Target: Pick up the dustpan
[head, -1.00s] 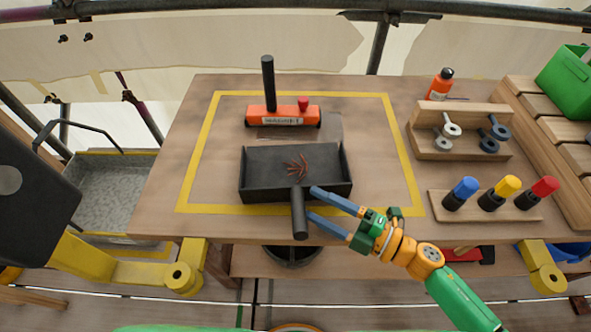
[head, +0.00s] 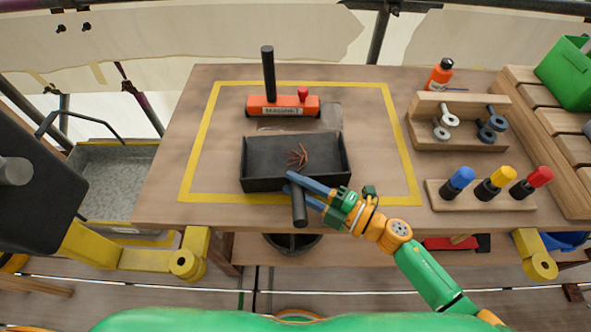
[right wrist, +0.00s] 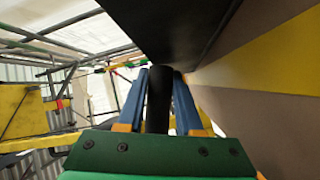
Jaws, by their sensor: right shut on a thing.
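The dustpan (head: 270,163) is a black open tray inside the yellow taped rectangle on the table, with several reddish-brown slivers lying in it. Its round black handle (head: 300,208) sticks out over the table's front edge. My right gripper (head: 296,184) has its blue fingers at the handle, near the pan. In the right wrist view the handle (right wrist: 159,98) stands between the two blue fingers, which are shut on it, and the pan's dark underside (right wrist: 180,25) fills the top. Whether the pan is clear of the table is hard to tell. My left gripper is not in view.
An orange magnet tool (head: 283,106) with a black post stands behind the dustpan. At the right are a wooden rack with bolts (head: 460,118), a block with blue, yellow and red capped pens (head: 480,195), an orange bottle (head: 440,75) and a green bin (head: 567,75).

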